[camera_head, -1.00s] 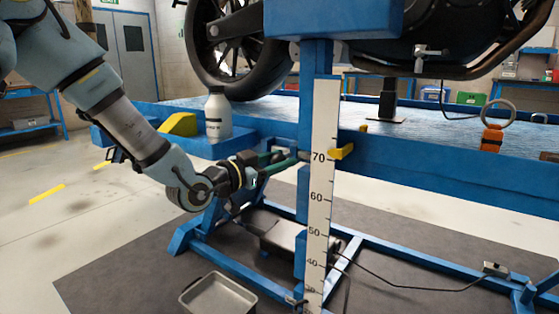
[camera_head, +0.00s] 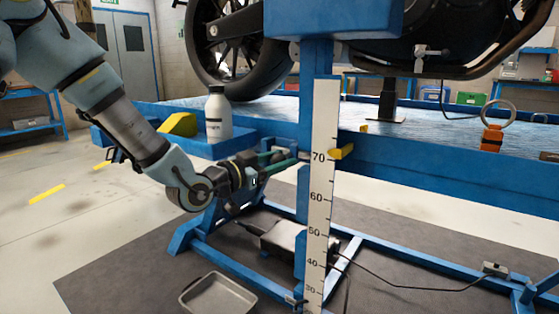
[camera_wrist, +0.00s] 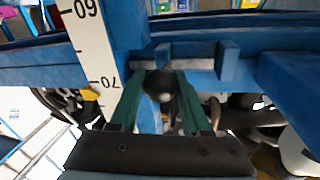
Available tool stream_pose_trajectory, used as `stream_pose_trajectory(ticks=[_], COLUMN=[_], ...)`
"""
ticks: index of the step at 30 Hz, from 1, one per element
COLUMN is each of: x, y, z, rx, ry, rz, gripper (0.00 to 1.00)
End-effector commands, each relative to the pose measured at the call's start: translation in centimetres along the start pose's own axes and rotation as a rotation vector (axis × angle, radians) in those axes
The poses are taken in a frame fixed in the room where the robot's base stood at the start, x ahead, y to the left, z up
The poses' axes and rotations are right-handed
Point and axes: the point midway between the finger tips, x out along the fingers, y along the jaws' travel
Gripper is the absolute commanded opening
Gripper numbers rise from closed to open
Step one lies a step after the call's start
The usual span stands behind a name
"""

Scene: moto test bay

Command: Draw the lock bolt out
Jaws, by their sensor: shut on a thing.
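The lock bolt shows in the wrist view as a dark round knob (camera_wrist: 160,86) between the green fingers, in front of the blue post. My gripper (camera_head: 287,157) is shut on this knob at the left side of the post (camera_head: 304,180), near the 70 mark of the scale. The bolt's shaft is hidden behind the knob, and in the head view the fingers mostly cover the bolt. A yellow pointer (camera_head: 342,152) sticks out on the right of the white scale (camera_head: 320,200) at about 70.
A motorcycle wheel (camera_head: 238,50) rests above the blue lift table (camera_head: 440,170). A grey tray (camera_head: 218,296) lies on the floor mat. A cable crosses the lower frame at the right.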

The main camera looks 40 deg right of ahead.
Motion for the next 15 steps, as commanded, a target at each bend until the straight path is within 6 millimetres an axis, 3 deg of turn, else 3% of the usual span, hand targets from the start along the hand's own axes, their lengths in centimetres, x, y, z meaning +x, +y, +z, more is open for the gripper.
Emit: stream_pose_trajectory(ticks=[5, 12, 15], x=[-0.1, -0.9, -1.0], y=[-0.3, -4.3, -5.0], z=[0.1, 0.7, 0.9], rx=[0.0, 0.0, -0.001], ry=[-0.001, -0.002, -0.002], rz=[-0.001, -0.005, -0.002], gripper=[0.0, 0.0, 0.0])
